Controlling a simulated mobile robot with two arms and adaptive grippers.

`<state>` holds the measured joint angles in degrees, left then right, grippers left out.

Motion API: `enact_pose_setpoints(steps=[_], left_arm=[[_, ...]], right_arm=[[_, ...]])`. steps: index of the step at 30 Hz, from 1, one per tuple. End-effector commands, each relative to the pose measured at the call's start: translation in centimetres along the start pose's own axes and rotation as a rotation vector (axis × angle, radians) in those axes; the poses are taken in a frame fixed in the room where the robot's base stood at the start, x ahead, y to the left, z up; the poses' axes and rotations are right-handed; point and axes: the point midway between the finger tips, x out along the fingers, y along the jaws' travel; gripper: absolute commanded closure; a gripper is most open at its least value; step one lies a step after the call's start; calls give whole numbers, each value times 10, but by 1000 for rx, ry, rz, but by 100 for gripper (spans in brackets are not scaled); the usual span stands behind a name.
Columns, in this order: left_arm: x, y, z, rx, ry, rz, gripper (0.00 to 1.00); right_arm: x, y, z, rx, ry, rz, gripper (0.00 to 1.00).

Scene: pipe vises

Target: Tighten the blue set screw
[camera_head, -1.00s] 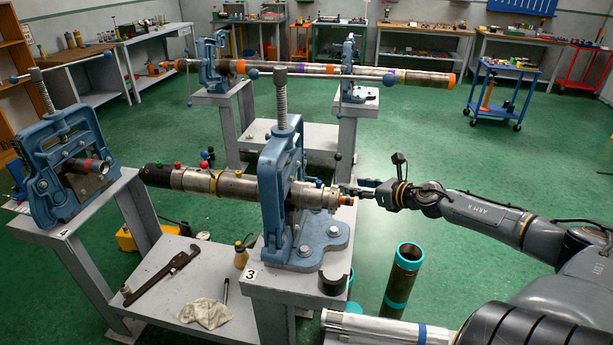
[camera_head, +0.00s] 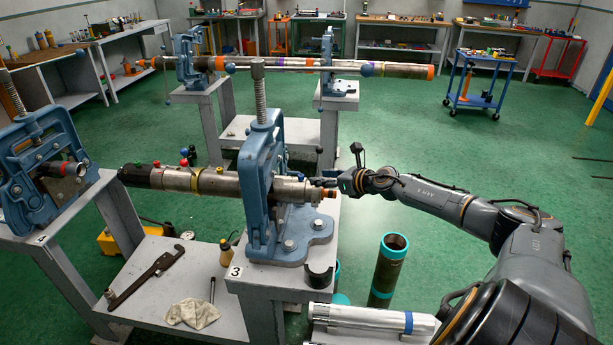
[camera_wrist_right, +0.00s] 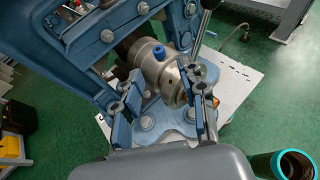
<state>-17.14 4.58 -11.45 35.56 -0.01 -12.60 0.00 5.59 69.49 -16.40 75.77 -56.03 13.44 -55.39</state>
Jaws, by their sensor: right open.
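The blue set screw (camera_wrist_right: 157,52) stands up from the metal collar on the pipe tool's end in the right wrist view. In the head view it shows only as a tiny blue spot (camera_head: 301,176), partly unclear. I see nothing held.
The near vise frame stands close left of my right gripper. A dark pipe with teal ends (camera_head: 386,270) stands on the floor at right. A wrench (camera_head: 147,279) and rag (camera_head: 192,313) lie on the lower shelf. Another long pipe (camera_head: 290,67) is clamped behind.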

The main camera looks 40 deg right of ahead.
Motion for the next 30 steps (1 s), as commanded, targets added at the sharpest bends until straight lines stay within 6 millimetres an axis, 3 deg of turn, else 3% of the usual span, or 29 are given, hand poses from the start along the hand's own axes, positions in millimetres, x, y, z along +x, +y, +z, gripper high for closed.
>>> enact_pose_setpoints(steps=[15,29,30], left_arm=[[-8,0,-1,0,0,0,60],[-8,0,0,0,-1,0,60],[-8,0,0,0,-1,0,60]], right_arm=[[64,1,2,0,-3,0,59],[73,2,1,-2,0,2,59],[73,2,1,-2,0,2,67]])
